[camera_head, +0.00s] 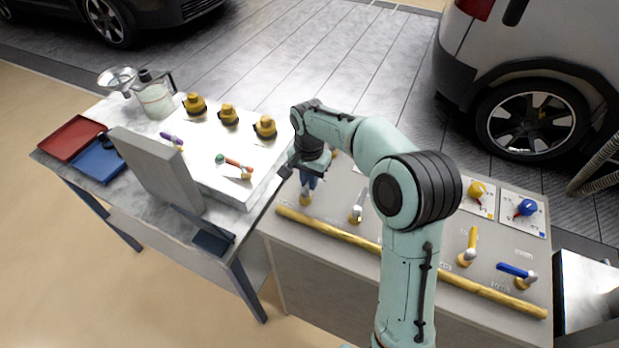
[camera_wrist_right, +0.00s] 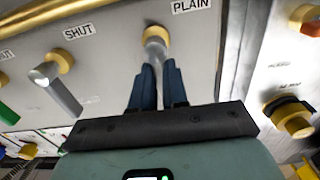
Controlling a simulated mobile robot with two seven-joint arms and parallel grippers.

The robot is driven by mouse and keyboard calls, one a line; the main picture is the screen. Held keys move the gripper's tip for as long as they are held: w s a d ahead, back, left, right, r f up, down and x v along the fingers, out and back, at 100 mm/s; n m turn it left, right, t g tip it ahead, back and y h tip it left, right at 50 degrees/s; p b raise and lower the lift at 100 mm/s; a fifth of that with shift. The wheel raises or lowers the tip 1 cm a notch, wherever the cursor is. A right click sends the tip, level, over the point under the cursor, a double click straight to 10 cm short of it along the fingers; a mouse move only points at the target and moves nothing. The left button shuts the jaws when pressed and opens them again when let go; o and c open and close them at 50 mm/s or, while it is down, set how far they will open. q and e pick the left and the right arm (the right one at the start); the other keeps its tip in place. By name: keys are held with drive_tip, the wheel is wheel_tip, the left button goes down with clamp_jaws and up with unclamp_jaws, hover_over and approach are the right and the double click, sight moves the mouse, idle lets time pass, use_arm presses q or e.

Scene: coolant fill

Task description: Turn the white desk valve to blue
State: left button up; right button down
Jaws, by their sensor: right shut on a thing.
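My right gripper (camera_head: 309,180) points down at the left end of the grey desk (camera_head: 300,235). Its dark blue fingers (camera_wrist_right: 156,88) are shut on a valve with a pale hub (camera_wrist_right: 155,38) and a yellow base, beside the PLAIN label (camera_wrist_right: 190,5). The fingers hide its handle, so I cannot tell the handle's colour or which mark it faces. A second valve with a grey-white lever (camera_head: 357,207) stands to the right; in the wrist view this lever (camera_wrist_right: 62,92) is near the SHUT label (camera_wrist_right: 78,32). My left gripper is not in view.
A yellow-handled valve (camera_head: 472,243), a blue-handled valve (camera_head: 515,270), a yellow knob (camera_head: 477,190) and a blue knob (camera_head: 525,207) are further right. A yellow rail (camera_head: 330,231) runs along the front. A second table (camera_head: 225,265) with yellow-capped fittings (camera_head: 228,115) stands left. My arm hides the desk's middle.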

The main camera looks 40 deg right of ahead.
sight(307, 185)
drive_tip(key=shift+s+a+f, duration=0.15)
drive_tip(key=shift+a+f, duration=0.05)
drive_tip(key=shift+a, duration=0.15)
drive_tip(key=c, duration=1.3)
unclamp_jaws()
drive_tip(key=shift+o, duration=0.8)
drive_tip(key=shift+r, duration=0.1)
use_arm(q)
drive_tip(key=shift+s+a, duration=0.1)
use_arm(e)
drive_tip(key=shift+r, duration=0.1)
drive_tip(key=shift+d+r, duration=0.1)
drive_tip(key=shift+r, duration=0.1)
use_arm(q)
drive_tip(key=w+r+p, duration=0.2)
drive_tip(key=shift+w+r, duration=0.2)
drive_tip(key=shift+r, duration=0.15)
use_arm(e)
wheel_tip(307, 185, up, 13)
drive_tip(key=shift+f, duration=0.1)
